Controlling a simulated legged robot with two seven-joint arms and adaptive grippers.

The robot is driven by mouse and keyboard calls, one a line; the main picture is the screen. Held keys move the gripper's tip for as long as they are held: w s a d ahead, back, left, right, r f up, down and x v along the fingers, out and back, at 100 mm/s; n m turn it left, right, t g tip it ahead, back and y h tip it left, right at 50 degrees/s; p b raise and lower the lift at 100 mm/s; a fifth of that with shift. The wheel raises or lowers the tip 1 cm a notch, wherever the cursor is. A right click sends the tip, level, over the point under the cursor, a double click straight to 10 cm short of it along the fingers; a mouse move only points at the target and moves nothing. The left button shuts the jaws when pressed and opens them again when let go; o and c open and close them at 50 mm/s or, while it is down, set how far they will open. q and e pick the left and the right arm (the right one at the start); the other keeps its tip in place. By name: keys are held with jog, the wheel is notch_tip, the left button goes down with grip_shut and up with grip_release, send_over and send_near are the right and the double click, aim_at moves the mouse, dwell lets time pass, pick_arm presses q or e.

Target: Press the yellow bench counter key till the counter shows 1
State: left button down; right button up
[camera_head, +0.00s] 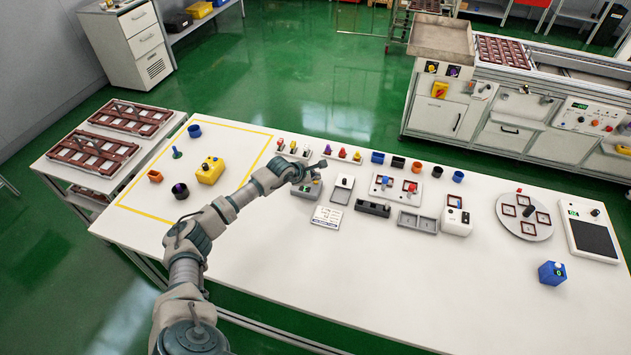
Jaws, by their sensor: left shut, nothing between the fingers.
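My left arm reaches in from the lower left across the white bench (290,275). My left gripper (320,166) is shut and empty, over or just behind a small grey box (305,192). The gripper and wrist cover part of this box's top, and I cannot tell whether they touch it. No yellow key or counter digits can be made out on it. A yellow box (209,171) with small dark and light details on top sits to the left, inside a yellow taped outline. A white box (455,222) with a dark top part stands to the right. My right gripper is not in view.
Small coloured parts, including a blue cup (378,157), line the bench's back. A round plate (508,222) and blue box (552,273) are farther right. The front middle is clear.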

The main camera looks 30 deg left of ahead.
aim_at(315, 182)
pick_arm(q)
jog(key=shift+r, duration=0.25)
jog(key=shift+r+p, duration=1.45)
jog(key=shift+r, duration=1)
